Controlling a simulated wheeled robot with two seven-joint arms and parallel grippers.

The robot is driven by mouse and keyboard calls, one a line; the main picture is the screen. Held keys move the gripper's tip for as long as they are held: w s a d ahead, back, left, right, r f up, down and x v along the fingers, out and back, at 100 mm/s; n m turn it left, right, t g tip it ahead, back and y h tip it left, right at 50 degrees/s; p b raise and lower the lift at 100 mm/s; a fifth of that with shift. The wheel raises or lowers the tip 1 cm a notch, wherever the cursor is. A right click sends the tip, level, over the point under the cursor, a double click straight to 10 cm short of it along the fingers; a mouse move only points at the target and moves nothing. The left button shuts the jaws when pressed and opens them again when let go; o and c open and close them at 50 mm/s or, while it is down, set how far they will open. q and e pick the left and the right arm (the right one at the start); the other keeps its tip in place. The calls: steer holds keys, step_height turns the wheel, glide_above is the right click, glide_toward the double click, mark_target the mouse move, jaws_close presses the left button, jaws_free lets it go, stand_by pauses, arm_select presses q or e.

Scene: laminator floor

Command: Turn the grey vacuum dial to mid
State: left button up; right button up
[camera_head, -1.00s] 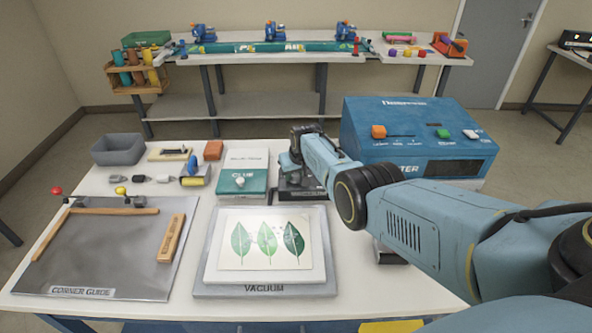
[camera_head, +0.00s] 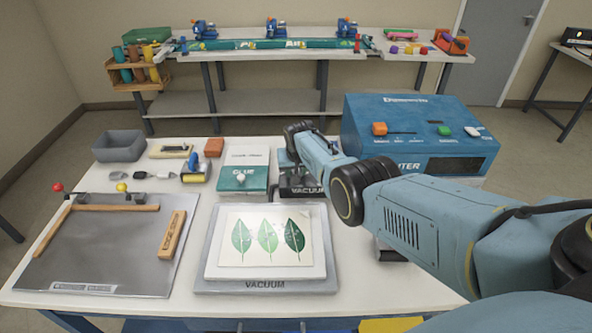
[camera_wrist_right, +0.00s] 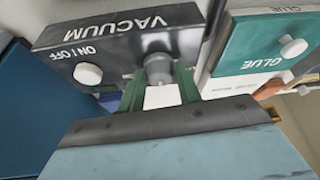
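The grey vacuum dial (camera_wrist_right: 158,68) is on the dark VACUUM box (camera_wrist_right: 115,45), beside a white ON/OFF knob (camera_wrist_right: 88,75). In the head view the VACUUM box (camera_head: 303,193) is mostly behind my right arm, and the dial is hidden. My right gripper (camera_wrist_right: 160,80) has its two green fingers on either side of the dial. The dial fills the gap between the fingertips and I see no clear space there. A pointer mark on the dial cannot be read. My left gripper is not in view.
The teal GLUE box (camera_head: 242,180) with a white knob stands close beside the VACUUM box. The blue laminator (camera_head: 425,150) stands on the other side. The grey vacuum plate (camera_head: 265,288) with a leaf print lies in front. The corner guide board (camera_head: 100,250) lies left.

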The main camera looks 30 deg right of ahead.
steer(key=o, duration=0.4)
steer(key=shift+c, duration=0.2)
steer(key=shift+s+r+p, duration=0.1)
steer(key=shift+r+p, duration=0.3)
steer(key=shift+p, duration=0.05)
steer(key=p+v, duration=0.4)
steer(key=v, duration=0.1)
steer(key=shift+r, duration=0.1)
steer(key=p+v, duration=0.1)
steer(key=v, duration=0.6)
steer(key=shift+r, duration=0.15)
steer(key=shift+s+a, duration=0.1)
steer(key=shift+a, duration=0.05)
